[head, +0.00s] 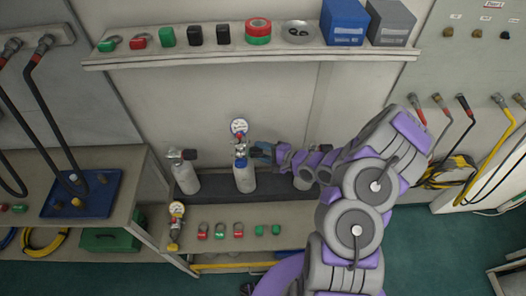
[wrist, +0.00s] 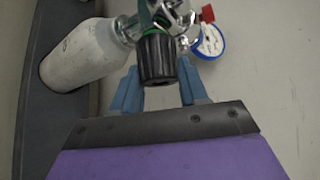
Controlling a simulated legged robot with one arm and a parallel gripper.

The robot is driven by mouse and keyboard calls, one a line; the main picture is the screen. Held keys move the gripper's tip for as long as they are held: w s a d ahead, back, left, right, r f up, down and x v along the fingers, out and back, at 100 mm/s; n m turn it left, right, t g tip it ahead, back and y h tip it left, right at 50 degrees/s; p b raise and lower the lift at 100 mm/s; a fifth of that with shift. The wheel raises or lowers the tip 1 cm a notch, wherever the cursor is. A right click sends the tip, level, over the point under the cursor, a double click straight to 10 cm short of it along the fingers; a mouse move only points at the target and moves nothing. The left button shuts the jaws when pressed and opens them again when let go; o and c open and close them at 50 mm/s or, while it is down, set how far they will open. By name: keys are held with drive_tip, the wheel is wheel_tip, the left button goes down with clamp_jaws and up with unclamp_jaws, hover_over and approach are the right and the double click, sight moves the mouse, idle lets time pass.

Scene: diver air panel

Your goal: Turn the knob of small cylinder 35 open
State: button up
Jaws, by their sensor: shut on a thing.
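A small pale cylinder (head: 244,178) stands upright in the middle of the dark rack shelf, with a metal valve and a blue-rimmed gauge (head: 239,126) on top. Its body also shows in the wrist view (wrist: 82,55); I cannot read its number. A black ribbed knob (wrist: 157,60) on the valve sits between the blue fingers of my gripper (wrist: 158,88). In the head view my gripper (head: 261,151) reaches in from the right at valve height and is shut on the knob, which is mostly hidden there.
Another cylinder (head: 185,176) stands to the left, and a third (head: 303,180) is partly hidden behind my arm. A lower shelf (head: 222,214) holds a gauge and several small caps. A wall shelf (head: 205,53) with boxes and tape runs above. A blue tray (head: 112,185) lies left.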

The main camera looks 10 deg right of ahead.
drive_tip(key=shift+s+d+f, duration=0.1)
drive_tip(key=shift+f, duration=0.1)
drive_tip(key=n+t+p, duration=0.1)
drive_tip(key=n+t+y+p, duration=0.1)
drive_tip(key=n+t, duration=0.1)
drive_tip(key=shift+s+f+n+y, duration=0.1)
drive_tip(key=shift+f+n+y, duration=0.05)
drive_tip(key=shift+n+y, duration=0.15)
drive_tip(key=n+t+y, duration=0.1)
drive_tip(key=n+y, duration=0.1)
drive_tip(key=n, duration=0.1)
drive_tip(key=shift+d+t, duration=0.1)
drive_tip(key=shift+t, duration=0.2)
drive_tip(key=shift+n+y+b, duration=0.55)
drive_tip(key=shift+n+y, duration=0.05)
drive_tip(key=shift+n, duration=0.4)
